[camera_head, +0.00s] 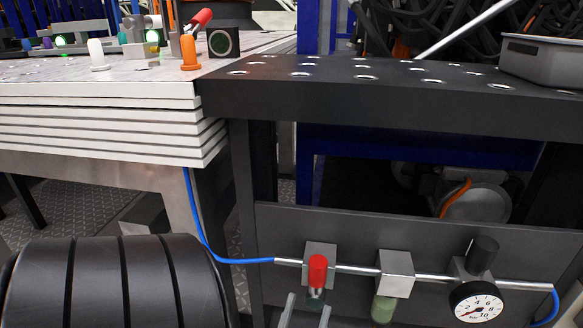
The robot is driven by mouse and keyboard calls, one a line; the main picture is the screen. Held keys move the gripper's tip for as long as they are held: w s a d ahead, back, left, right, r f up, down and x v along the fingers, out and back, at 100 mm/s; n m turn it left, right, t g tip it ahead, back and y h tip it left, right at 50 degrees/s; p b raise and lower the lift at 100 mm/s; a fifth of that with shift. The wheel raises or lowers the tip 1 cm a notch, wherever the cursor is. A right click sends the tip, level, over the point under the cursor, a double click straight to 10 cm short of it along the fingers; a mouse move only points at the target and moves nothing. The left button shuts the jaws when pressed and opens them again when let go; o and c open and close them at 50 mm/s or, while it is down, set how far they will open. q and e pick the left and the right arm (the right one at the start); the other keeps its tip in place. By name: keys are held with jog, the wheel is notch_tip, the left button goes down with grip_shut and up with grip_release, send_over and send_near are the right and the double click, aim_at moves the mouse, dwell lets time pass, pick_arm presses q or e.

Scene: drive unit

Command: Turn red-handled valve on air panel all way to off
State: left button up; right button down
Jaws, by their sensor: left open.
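The red-handled valve (317,268) is on the dark air panel (345,223) below the black bench. Its red handle stands in front of a grey metal block on a thin horizontal pipe and appears to hang downward, across the pipe. My left gripper (306,313) is at the bottom edge of the view, just below the handle. Its grey fingertips are apart, and most of it is cut off by the frame. I cannot tell whether a finger touches the handle. My right gripper is not in view.
Right of the valve are a block with a green bowl (384,308) and a pressure gauge (477,302). A blue hose (207,243) runs to the pipe's left end. The black bench (400,95) overhangs the panel. A white layered table (100,125) stands at left.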

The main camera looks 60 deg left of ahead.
pick_arm(q)
jog(key=shift+v, duration=2.4)
